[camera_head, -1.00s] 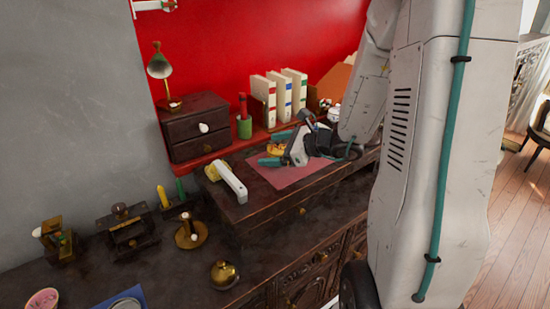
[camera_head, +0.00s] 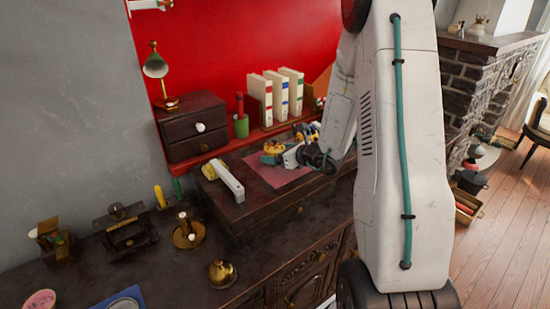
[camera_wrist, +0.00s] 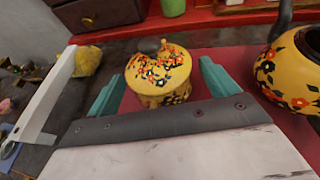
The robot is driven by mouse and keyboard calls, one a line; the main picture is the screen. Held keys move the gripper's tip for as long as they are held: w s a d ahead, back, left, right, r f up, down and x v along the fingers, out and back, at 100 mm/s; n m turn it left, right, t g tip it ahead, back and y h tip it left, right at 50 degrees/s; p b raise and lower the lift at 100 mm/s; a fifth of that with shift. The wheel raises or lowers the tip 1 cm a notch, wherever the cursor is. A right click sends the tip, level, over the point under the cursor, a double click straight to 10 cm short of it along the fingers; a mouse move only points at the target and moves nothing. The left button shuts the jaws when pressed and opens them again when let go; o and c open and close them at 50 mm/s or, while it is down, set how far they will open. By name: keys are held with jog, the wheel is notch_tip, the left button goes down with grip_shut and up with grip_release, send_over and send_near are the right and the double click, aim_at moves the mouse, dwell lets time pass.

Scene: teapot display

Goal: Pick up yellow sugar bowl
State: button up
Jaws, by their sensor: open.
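The yellow sugar bowl (camera_wrist: 160,76) has a lid with red, orange and black flowers. In the wrist view it stands upright on the red mat, between and ahead of my two teal fingertips. My gripper (camera_wrist: 162,85) is open, and I cannot tell how far the fingers reach around the bowl. In the head view my gripper (camera_head: 278,153) is low over the mat (camera_head: 270,172), with the yellow bowl (camera_head: 274,145) just behind it, partly hidden. A yellow flowered teapot (camera_wrist: 290,75) stands to the right in the wrist view, cut off by the frame edge.
A white long-handled object (camera_head: 228,182) lies left of the mat, with a yellow lump (camera_head: 214,170) beside it. A dark drawer box (camera_head: 193,127), a green cup (camera_head: 241,126) and white binders (camera_head: 276,95) stand behind. The mat's front left is clear.

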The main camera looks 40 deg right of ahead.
jog(key=c, duration=1.1)
jog(key=shift+r, duration=0.2)
